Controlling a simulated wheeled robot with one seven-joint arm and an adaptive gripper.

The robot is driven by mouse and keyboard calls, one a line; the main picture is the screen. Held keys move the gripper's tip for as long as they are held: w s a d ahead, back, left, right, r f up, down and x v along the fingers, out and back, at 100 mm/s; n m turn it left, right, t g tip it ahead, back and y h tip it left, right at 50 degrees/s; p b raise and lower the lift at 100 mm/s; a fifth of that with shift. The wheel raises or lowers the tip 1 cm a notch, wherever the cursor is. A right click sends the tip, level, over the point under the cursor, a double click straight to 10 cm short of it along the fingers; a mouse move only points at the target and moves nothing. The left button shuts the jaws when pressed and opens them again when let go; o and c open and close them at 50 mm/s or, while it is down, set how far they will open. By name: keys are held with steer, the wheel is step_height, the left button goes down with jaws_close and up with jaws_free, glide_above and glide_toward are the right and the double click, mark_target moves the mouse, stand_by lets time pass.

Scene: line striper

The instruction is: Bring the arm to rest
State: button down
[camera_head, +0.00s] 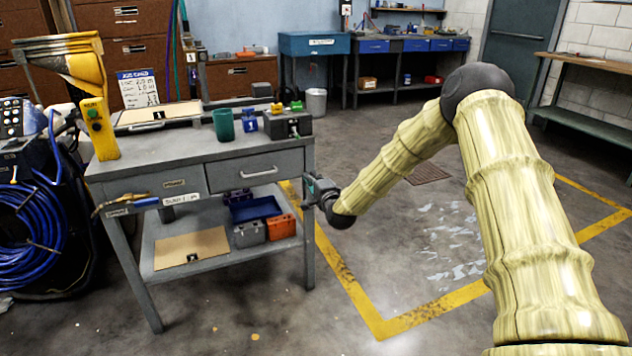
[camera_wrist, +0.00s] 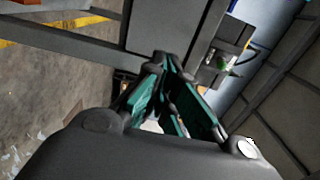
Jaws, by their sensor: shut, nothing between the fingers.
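My arm (camera_head: 525,200) reaches from the lower right up to a dark elbow and down toward the grey workbench (camera_head: 190,150). My gripper (camera_head: 312,190) is beside the right end of the bench, at about drawer height. In the wrist view my gripper (camera_wrist: 168,65) shows its dark fingers with teal sides, shut with nothing between them. A grey bench surface (camera_wrist: 150,25) lies beyond the fingertips there. I cannot tell whether the fingertips touch it.
On the bench top stand a green cup (camera_head: 223,125), a dark box (camera_head: 288,124) and small coloured blocks. Its lower shelf holds an orange box (camera_head: 281,226) and a cardboard sheet (camera_head: 190,248). A blue hose coil (camera_head: 35,240) is at left. Open floor (camera_head: 420,240) lies right of the bench.

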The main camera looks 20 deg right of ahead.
steer(key=s+a+f+n+g+y, duration=0.1)
steer(key=s+a+f+n+g, duration=0.3)
steer(key=s+f, duration=0.65)
steer(key=s+a+f+n+g+y, duration=0.1)
steer(key=s+a+f+n+g, duration=0.2)
steer(key=s+a+f, duration=0.6)
steer(key=s+a+f+n+g, duration=0.1)
steer(key=s+f+n+g, duration=0.1)
steer(key=s+f, duration=0.5)
steer(key=s+f+n+g, duration=0.2)
steer(key=s+f, duration=0.1)
steer(key=s, duration=0.7)
steer(key=s+a+f+n+g, duration=0.1)
steer(key=s+f+n+g, duration=0.1)
steer(key=s+f, duration=0.55)
steer(key=s+d+r+n+g+h, duration=0.2)
steer(key=s+n+g, duration=0.3)
steer(key=s, duration=1.9)
step_height(320, 180, up, 20)
steer(key=p, duration=2.1)
steer(key=shift+w+a+r+p, duration=0.2)
steer(key=shift+w+p, duration=0.2)
